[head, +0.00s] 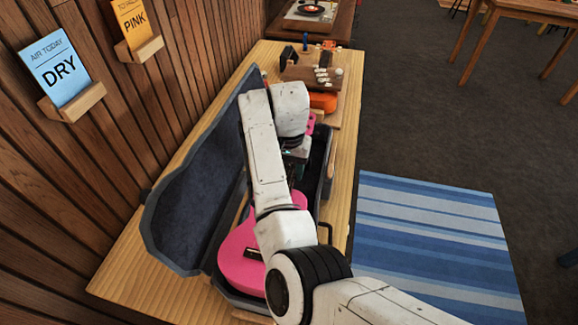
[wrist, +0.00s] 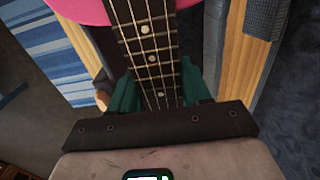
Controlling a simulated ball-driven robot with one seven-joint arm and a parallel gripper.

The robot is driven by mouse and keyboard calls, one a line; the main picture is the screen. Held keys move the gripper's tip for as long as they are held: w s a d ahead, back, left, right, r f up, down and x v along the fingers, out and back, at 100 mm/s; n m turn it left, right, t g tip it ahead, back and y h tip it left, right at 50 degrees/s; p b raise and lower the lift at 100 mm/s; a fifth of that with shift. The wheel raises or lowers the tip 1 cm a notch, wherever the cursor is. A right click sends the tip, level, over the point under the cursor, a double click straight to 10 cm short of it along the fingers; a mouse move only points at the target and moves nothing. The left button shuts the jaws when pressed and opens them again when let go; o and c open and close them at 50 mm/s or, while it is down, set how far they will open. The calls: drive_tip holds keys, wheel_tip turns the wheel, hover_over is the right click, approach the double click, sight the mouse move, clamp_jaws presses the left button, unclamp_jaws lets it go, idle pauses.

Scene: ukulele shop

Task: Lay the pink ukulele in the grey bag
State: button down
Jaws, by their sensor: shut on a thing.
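The pink ukulele (head: 238,262) lies lengthwise over the open grey bag (head: 192,205) on the wooden bench. Its body is at the near end and its pink head (head: 312,121) shows past my arm. My gripper (head: 294,165) is over the bag, mostly hidden by my arm in the head view. In the wrist view its green fingers (wrist: 160,88) are shut on the dark, stringed neck (wrist: 150,45). The bag's lid stands open on the left. I cannot tell whether the ukulele rests on the bag's floor or is held above it.
The bench (head: 128,262) runs along a plank wall. Behind the bag are a wooden rack (head: 312,72) with small parts and an orange object (head: 323,102). A striped rug (head: 430,240) lies right.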

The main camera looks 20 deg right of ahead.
drive_tip(key=shift+f+b, duration=0.6)
drive_tip(key=shift+f, duration=0.85)
drive_tip(key=shift+f+b, duration=1.05)
drive_tip(key=shift+f, duration=1.1)
drive_tip(key=shift+c, duration=2.2)
unclamp_jaws()
drive_tip(key=shift+r+p, duration=1)
drive_tip(key=shift+p, duration=0.1)
